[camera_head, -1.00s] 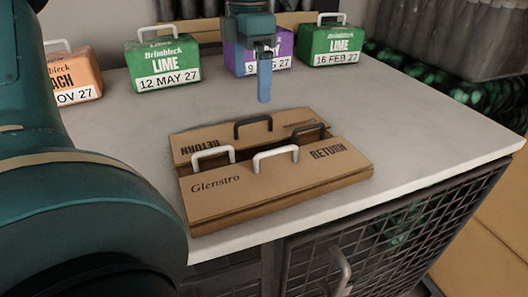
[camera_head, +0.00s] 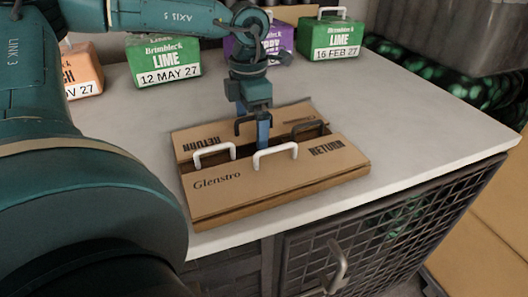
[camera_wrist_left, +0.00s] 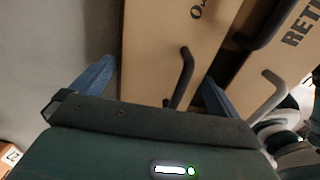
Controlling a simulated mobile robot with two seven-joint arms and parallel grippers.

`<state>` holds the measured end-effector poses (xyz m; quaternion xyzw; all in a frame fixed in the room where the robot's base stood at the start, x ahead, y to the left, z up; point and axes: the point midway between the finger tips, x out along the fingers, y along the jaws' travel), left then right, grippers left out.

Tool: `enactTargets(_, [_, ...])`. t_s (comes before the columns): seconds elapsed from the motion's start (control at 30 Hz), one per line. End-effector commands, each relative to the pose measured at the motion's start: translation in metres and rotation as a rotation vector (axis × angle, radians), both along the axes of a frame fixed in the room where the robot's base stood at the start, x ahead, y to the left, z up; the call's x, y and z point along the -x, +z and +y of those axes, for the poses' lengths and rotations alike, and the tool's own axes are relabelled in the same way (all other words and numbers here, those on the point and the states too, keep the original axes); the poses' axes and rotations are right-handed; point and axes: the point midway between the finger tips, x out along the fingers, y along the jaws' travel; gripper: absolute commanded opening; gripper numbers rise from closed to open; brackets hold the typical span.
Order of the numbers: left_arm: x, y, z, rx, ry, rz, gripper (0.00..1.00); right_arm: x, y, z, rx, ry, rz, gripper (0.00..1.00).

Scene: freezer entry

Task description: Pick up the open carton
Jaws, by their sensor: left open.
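The open brown carton (camera_head: 275,185) lies on the pale counter, its flaps marked Glenstro and RETURN spread to the near and far sides. Two white handles stand on the near flap and two black handles (camera_head: 243,122) on the far flap. My left gripper (camera_head: 264,142) is over the carton's middle, pointing down, beside the left black handle, and partly covers it. In the left wrist view its blue fingers (camera_wrist_left: 157,72) are apart, with a black handle (camera_wrist_left: 183,76) between them. Whether they touch it I cannot tell. My right gripper is not in view.
Along the counter's back stand an orange carton (camera_head: 83,77), a green carton (camera_head: 163,62), a purple carton (camera_head: 277,45) and another green carton (camera_head: 330,40). A mesh door (camera_head: 400,225) is below the front edge. The counter's right side is clear.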

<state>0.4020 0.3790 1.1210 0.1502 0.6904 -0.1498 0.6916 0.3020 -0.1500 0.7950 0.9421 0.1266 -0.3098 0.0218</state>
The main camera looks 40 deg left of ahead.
Motion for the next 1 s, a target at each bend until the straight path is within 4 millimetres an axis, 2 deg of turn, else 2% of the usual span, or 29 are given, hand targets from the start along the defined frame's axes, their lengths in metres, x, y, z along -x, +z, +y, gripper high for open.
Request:
enactTargets(0.07, [0.0,0.0,0.0,0.0,0.0,0.0,1.0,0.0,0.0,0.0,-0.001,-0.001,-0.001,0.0])
enactTargets(0.5, [0.0,0.001,0.0,0.0,0.0,0.001,0.64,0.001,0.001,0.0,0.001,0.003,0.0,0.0])
enactTargets(0.77, [-0.001,0.003,0.0,0.0,0.0,-0.001,0.64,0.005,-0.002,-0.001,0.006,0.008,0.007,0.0])
enactTargets(0.87, [-0.001,0.013,0.0,-0.001,0.0,-0.004,0.64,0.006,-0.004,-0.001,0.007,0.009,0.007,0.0])
enactTargets(1.0, [-0.001,0.04,0.0,-0.003,0.001,-0.006,0.64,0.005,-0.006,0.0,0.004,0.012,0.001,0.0])
